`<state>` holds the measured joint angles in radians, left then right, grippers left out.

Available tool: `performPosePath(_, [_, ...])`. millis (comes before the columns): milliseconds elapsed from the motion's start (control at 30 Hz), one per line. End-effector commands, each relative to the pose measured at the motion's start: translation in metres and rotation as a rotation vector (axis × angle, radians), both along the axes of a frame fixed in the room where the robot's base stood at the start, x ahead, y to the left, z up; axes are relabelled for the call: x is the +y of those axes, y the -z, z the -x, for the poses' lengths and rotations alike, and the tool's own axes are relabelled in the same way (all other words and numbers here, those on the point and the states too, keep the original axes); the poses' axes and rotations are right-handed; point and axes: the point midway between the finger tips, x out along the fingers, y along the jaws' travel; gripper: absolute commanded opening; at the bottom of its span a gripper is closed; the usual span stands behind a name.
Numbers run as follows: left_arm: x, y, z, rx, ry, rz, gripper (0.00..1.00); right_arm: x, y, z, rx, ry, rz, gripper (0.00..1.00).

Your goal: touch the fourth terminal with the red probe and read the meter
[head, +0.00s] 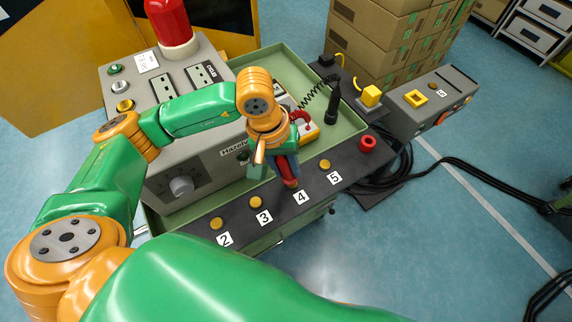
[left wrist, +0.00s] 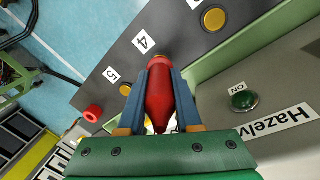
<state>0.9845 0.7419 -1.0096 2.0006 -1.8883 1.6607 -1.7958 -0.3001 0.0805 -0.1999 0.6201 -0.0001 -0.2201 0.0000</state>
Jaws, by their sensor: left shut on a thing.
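My left gripper (head: 284,158) is shut on the red probe (head: 289,178), which points down at the terminal strip. In the left wrist view the red probe (left wrist: 160,98) sits between the blue fingers of the gripper (left wrist: 165,70). Its tip is beside the "4" label (head: 300,198), over the place of the fourth terminal, which the tip mostly hides. I cannot tell whether tip and terminal touch. My right gripper is not in view.
Brass terminals 2 (head: 217,223), 3 (head: 256,202) and 5 (head: 325,164) stand on the dark strip, with a red ring (head: 367,143) at its right end. A black probe (head: 333,101) stands in the green tray. The grey control box (head: 208,160) is close to my left arm.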

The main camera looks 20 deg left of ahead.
Motion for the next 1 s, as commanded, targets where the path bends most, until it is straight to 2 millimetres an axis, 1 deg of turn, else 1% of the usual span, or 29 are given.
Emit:
performPosePath(200, [0.0,0.001,0.001,0.002,0.0,0.0,0.0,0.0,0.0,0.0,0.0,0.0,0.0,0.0])
performPosePath(300, [0.0,-0.003,0.0,0.002,0.0,0.0,0.0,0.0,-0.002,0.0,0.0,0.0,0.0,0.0])
performPosePath(367, [0.0,-0.008,0.0,0.001,0.0,-0.001,0.0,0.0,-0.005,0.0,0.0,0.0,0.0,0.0])
performPosePath(733, [0.0,-0.049,0.0,0.0,0.001,-0.001,0.0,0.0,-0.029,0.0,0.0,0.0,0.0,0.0])
performPosePath(1000, [0.0,-0.05,0.0,0.001,0.0,-0.001,0.0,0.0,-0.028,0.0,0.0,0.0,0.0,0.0])
